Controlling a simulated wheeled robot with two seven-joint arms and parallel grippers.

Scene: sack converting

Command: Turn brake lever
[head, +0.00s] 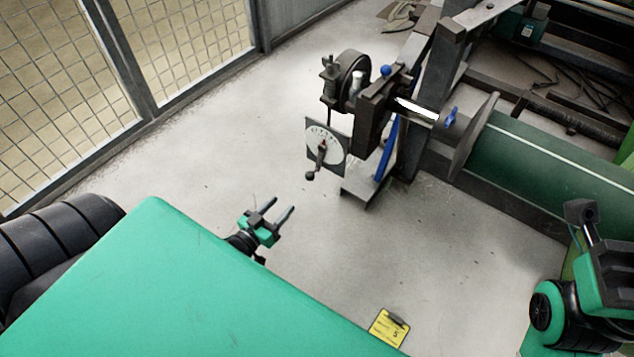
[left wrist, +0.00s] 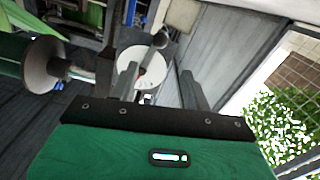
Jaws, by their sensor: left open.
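The brake lever (head: 315,165) is a short dark crank with a rounded knob at its lower end. It sits on the front of a white dial plate (head: 337,152) with a red mark at its centre. In the left wrist view the dial (left wrist: 151,72) lies beyond and between my fingers, with a dark knob (left wrist: 160,40) at its upper edge. My left gripper (head: 284,204) is open and empty, below and left of the lever and apart from it. Its fingers also show in the left wrist view (left wrist: 158,72). My right gripper's fingers are not seen, only green and black arm parts at lower right.
A dark roll stand (head: 440,90) carries the dial and a green roll (head: 550,160) with a round flange (head: 474,135). A mesh fence (head: 60,80) runs along the left. A yellow tag (head: 387,328) shows at the bottom. The grey floor before the dial is clear.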

